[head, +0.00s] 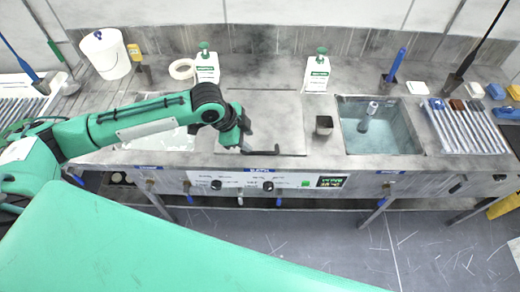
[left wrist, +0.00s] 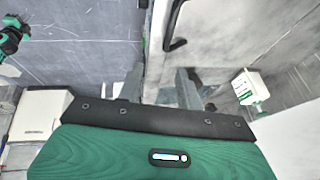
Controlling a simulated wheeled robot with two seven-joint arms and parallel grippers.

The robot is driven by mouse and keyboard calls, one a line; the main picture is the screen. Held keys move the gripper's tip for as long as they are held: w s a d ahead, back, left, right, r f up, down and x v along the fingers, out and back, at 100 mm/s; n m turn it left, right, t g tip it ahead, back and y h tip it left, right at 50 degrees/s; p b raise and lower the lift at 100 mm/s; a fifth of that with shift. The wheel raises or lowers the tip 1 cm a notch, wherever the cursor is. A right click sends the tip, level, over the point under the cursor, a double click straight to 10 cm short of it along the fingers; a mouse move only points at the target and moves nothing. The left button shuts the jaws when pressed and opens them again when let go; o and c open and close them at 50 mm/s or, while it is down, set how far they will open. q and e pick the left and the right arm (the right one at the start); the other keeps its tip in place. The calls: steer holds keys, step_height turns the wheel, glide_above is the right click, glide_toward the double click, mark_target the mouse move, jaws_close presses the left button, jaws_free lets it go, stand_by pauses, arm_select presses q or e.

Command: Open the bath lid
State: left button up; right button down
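The bath lid (head: 275,118) is a flat grey square panel lying flush in the middle of the steel counter, closed over its bath. Its dark bar handle (head: 262,152) runs near the front edge. The handle also shows in the left wrist view (left wrist: 174,28), beyond the fingers. My left gripper (head: 241,138) is over the lid's front left part, just left of the handle and apart from it. In the left wrist view its two fingers (left wrist: 158,86) stand apart with nothing between them. My right gripper is not in view.
An open water bath (head: 380,148) with a small grey cylinder is to the right, beside a small dark cup (head: 323,125). Two white bottles (head: 207,68) (head: 317,75) stand behind the lid. A control panel (head: 270,181) lines the front. A tray of tools (head: 465,127) is far right.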

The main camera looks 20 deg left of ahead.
arm_select(q)
steer(key=w+a, duration=0.1)
steer(key=a, duration=0.1)
steer(key=p, duration=0.4)
glide_toward(262, 153)
steer(key=x, duration=0.7)
steer(key=shift+w+d, duration=0.1)
steer(key=shift+w+d+f, duration=0.1)
steer(key=shift+w+f, duration=0.05)
steer(key=shift+f, duration=0.3)
jaws_close()
